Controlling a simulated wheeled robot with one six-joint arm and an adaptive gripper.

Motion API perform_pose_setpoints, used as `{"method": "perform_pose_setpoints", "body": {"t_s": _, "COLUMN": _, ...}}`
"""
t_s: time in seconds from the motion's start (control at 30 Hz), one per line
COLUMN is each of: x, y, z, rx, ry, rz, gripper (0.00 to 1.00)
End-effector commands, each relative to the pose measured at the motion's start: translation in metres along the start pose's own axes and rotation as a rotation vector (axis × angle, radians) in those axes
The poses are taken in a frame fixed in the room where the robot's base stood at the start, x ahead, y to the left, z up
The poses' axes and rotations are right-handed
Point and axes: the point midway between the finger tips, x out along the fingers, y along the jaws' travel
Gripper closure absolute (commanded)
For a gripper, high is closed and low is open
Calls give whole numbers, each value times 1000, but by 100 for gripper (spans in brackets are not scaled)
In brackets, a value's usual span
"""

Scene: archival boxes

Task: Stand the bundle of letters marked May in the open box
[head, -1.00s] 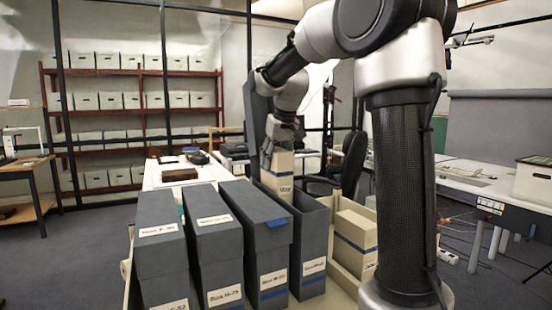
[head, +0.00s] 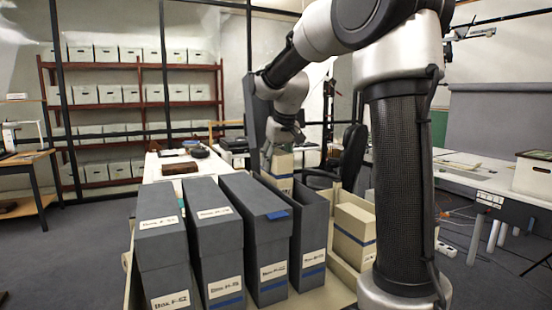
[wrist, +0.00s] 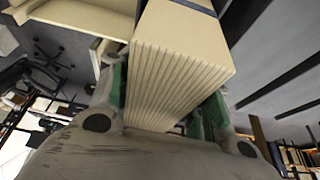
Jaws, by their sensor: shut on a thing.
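My gripper (head: 284,140) is shut on a cream bundle of letters (head: 283,163) with a blue band. In the wrist view the bundle (wrist: 180,65) sits upright-looking between the green finger pads, its sheet edges towards the camera. The open grey box (head: 314,232) is the rightmost in the row. The bundle is at the far end of this box, with its lower part hidden by the boxes; I cannot tell how deep it reaches or whether it touches a wall.
Closed grey boxes (head: 262,232) stand close on the left of the open one. Another cream bundle (head: 354,232) with a blue band stands to the right in the cream tray (head: 341,277). A black chair (head: 350,158) and a white table (head: 160,165) are behind.

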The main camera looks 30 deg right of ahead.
Motion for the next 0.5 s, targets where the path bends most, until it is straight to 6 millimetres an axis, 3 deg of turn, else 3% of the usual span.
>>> {"method": "perform_pose_setpoints", "body": {"t_s": 0.5, "x": 17, "y": 0, "z": 7, "rx": 0, "ry": 1, "rz": 0, "gripper": 100}}
